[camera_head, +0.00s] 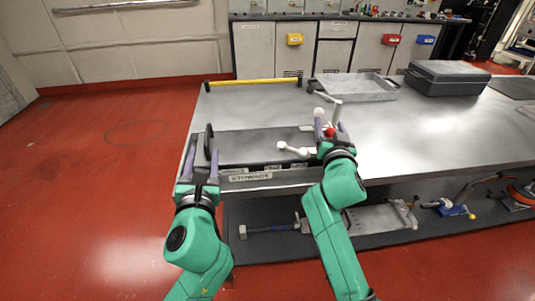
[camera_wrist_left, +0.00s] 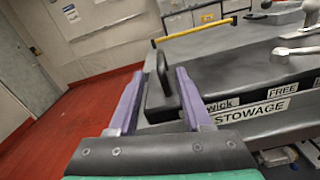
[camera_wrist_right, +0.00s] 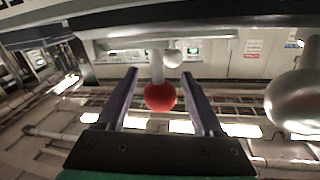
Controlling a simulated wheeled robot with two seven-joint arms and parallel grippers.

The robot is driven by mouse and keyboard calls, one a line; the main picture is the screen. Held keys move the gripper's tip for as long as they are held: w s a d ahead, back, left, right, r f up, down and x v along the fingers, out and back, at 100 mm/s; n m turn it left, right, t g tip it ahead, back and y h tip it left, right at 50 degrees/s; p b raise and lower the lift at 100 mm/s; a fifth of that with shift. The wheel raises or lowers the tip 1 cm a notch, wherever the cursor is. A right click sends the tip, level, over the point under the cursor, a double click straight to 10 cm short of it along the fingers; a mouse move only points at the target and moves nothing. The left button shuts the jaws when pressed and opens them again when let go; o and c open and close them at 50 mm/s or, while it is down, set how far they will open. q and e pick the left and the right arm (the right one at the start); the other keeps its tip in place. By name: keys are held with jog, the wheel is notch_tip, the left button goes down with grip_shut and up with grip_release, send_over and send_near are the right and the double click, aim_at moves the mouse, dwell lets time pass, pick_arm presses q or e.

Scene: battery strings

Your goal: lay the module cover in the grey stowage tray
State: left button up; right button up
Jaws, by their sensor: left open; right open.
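The module cover (camera_head: 245,146) appears as a dark flat plate on a low block at the left of the bench, with an upright black handle (camera_head: 208,142) at its left end. In the left wrist view the handle (camera_wrist_left: 163,72) stands between and beyond the fingertips. My left gripper (camera_head: 203,152) is open around the handle's line, not closed on it. My right gripper (camera_head: 330,124) is open at the block's right end, with a red ball knob (camera_wrist_right: 160,97) between its fingers in the right wrist view. The grey open tray (camera_head: 372,97) sits at the back of the bench.
A lever with a pale ball end (camera_head: 282,146) lies over the cover's right part. A yellow bar (camera_head: 255,82) runs along the back left. A dark case (camera_head: 447,78) stands right of the tray. The bench's middle and right (camera_head: 430,130) are clear.

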jog(key=s, duration=1.2)
jog(key=shift+a, duration=0.4)
